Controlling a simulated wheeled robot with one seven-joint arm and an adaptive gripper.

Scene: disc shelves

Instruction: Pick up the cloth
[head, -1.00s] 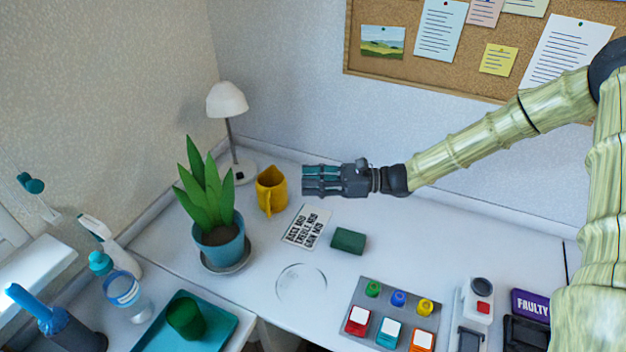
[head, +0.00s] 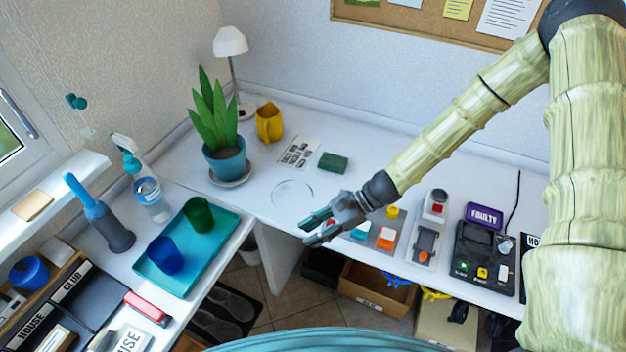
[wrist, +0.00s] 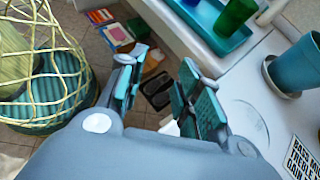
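No item is clearly a cloth. A small tan flat piece (head: 32,205) lies on the white window sill at the left in the head view; it could be a folded cloth or a sponge. A dark green block (head: 333,161) lies on the desk beside the lettered card; I cannot tell if it is folded cloth. My gripper (head: 316,230) is at the desk's front edge, between the clear disc and the button panel, apart from both pieces. In the wrist view my gripper (wrist: 158,76) has its fingers apart with nothing between them.
A teal tray (head: 190,262) with a green cup (head: 198,214) and a blue cup (head: 165,256) stands on the left counter. A spray bottle (head: 150,195) and a blue-handled tool (head: 100,218) stand near the sill. A potted plant (head: 224,160) stands at the desk's corner.

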